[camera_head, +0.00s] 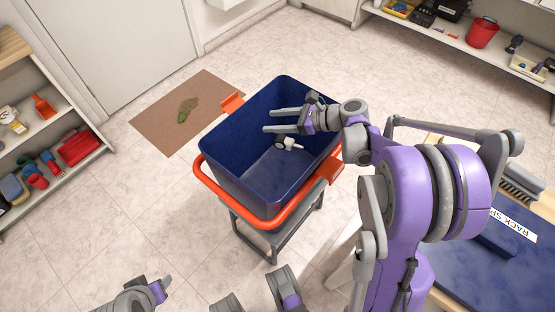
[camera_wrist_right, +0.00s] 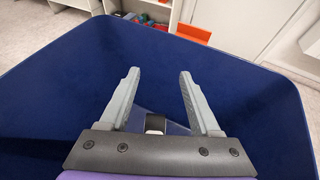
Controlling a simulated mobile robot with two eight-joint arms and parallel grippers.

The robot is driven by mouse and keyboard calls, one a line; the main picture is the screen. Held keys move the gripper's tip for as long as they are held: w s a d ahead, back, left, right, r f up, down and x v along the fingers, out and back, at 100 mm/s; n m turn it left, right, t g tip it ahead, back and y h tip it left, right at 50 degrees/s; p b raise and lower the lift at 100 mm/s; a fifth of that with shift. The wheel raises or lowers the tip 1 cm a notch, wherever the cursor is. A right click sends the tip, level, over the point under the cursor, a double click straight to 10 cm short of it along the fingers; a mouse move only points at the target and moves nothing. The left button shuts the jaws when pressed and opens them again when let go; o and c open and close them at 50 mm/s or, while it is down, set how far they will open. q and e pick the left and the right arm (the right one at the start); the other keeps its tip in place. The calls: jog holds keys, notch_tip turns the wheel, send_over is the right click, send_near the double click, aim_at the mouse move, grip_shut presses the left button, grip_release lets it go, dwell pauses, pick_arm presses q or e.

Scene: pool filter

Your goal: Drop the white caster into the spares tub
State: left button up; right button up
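The blue tub (camera_head: 222,172) stands in a red-railed grey stand in the middle of the head view; its wall also fills much of the right wrist view (camera_wrist_right: 60,90). My right gripper (camera_head: 268,120) reaches over the tub from the right, its fingers spread with nothing between them; they also show in the right wrist view (camera_wrist_right: 160,72). The white caster (camera_head: 289,145) is inside the tub's outline, below the gripper. In the wrist view it is partly hidden by the gripper body (camera_wrist_right: 155,124). My left gripper (camera_head: 155,292) is at the bottom left, fingers unclear.
A brown mat (camera_head: 165,125) with a green patch lies behind the tub on the tiled floor. A shelf with red and blue items (camera_head: 80,147) stands at left. A blue-topped table (camera_head: 490,270) with a label is at right. Floor around the stand's left side is clear.

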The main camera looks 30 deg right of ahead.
jog(key=shift+o, duration=0.7)
jog(key=p+v, duration=0.1)
jog(key=v, duration=0.9)
jog(key=shift+s+d+r+p, duration=0.2)
jog(key=shift+s+p, duration=0.05)
jog(key=shift+p, duration=0.05)
